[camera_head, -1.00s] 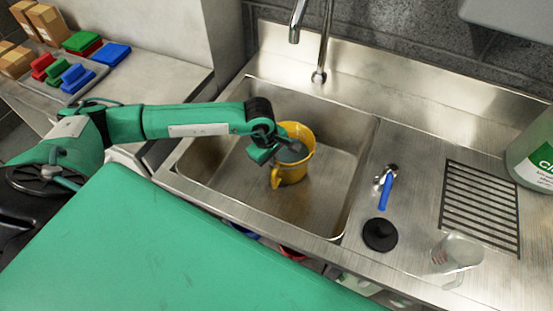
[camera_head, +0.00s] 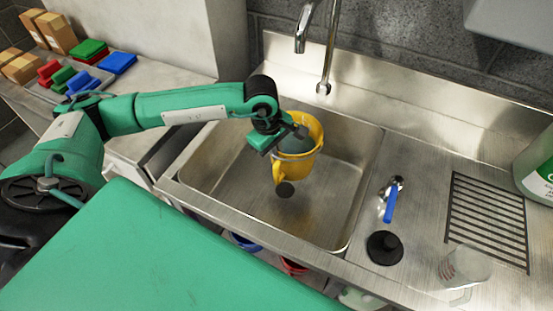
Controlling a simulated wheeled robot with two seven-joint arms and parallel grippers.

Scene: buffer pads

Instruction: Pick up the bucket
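The yellow bucket (camera_head: 296,168) is in the air over the sink basin, with the dark drain showing below it. Its inside looks grey. My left gripper (camera_head: 284,138) is at the bucket's upper left side and appears shut on it near the rim. The fingers partly hide the bucket's near rim, and the exact grip point is hard to see. My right gripper is not in view.
The steel sink (camera_head: 232,190) has raised walls around the bucket, and a tap (camera_head: 303,38) stands behind it. To the right are a blue-handled valve (camera_head: 391,204), a black plug (camera_head: 384,247), a clear jug (camera_head: 464,268) and a drain grate (camera_head: 487,222).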

